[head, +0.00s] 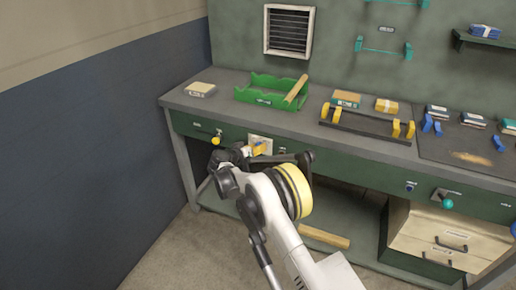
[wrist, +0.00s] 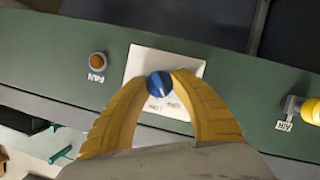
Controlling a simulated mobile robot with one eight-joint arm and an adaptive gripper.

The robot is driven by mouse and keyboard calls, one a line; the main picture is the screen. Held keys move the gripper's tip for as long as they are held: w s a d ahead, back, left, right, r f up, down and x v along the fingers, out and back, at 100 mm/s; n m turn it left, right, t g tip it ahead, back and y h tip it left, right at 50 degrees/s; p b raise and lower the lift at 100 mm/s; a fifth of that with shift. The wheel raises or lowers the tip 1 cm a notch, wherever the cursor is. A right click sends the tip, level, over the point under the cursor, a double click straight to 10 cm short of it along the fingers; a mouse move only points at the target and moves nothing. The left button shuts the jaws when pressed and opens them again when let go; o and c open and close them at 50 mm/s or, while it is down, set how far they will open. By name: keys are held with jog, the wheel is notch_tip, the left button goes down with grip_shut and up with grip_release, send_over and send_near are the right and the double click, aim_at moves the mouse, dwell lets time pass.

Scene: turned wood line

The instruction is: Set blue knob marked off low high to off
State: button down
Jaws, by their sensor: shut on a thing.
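The blue knob (wrist: 159,84) sits on a white plate (wrist: 146,62) on the front of the green bench. My gripper (wrist: 160,80) has its two yellow fingers closed on the knob, one on each side. Printed words below the knob look upside down in the wrist view and are partly covered by the fingers. A lighter streak shows on the knob, but I cannot tell which word it points at. In the head view my gripper (head: 262,147) is at the plate (head: 253,139), and the knob is hidden there.
A brown FAN button (wrist: 98,60) and a yellow AIR knob (wrist: 307,110) flank the plate. A green tray (head: 252,95) and a black rack with yellow posts (head: 360,124) stand on the bench. A teal knob (head: 447,203) is farther right. Wooden drawers (head: 440,240) stand under the bench.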

jog(key=shift+n+h, duration=0.5)
dwell(0.3)
jog(key=c, duration=1)
grip_release()
jog(key=shift+c, duration=0.2)
jog(key=v, duration=1.2)
